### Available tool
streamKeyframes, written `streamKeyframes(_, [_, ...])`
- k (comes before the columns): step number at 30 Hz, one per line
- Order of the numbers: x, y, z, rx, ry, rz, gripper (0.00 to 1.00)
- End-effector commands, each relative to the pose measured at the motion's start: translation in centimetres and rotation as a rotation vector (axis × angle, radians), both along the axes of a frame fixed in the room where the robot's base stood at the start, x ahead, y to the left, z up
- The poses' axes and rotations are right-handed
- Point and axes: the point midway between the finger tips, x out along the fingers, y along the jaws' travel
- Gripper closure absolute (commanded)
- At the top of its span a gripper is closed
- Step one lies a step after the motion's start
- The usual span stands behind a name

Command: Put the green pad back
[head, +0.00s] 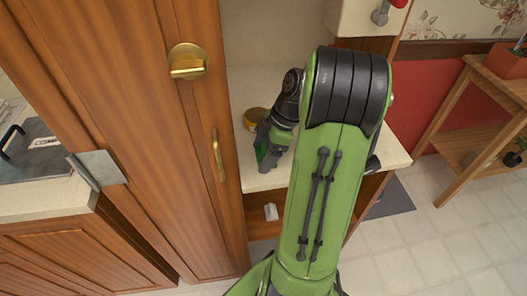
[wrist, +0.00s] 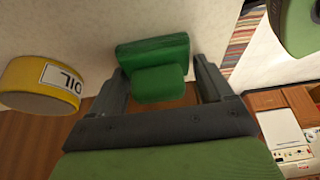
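The green pad (wrist: 155,68) is at the middle of the wrist view, between the two fingers of my gripper (wrist: 160,72). The fingers are spread, one on each side of the pad. A narrow gap shows at the right finger; whether the left finger touches is unclear. In the head view the pad (head: 266,153) shows only as a small green patch at my gripper (head: 266,150), low over the cream counter (head: 262,183). The rest of it is hidden by my gripper.
A yellow oil tin (wrist: 38,85) stands close to the left of my gripper; it also shows in the head view (head: 253,117). A tall wooden cabinet (head: 150,130) borders the counter on the left. A wooden plant stand (head: 470,120) is at the right.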

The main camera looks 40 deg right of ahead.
Motion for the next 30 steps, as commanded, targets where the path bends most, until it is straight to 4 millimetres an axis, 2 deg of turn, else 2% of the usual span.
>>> streamKeyframes(3, [0.1,0.0,0.0,-0.001,-0.002,-0.001,0.01])
streamKeyframes(13, [0.1,0.0,0.0,-0.001,-0.001,-0.002,0.01])
streamKeyframes(16, [0.1,-0.1,0.7,-0.001,-0.001,-0.002,0.01])
streamKeyframes(20, [-0.5,-1.1,3.4,-0.003,-0.003,-0.005,0.01])
streamKeyframes(25, [-1.6,-2.7,8.0,-0.003,-0.003,-0.005,0.01])
streamKeyframes(30, [-2.3,-3.7,10.9,-0.001,-0.002,-0.002,0.01])
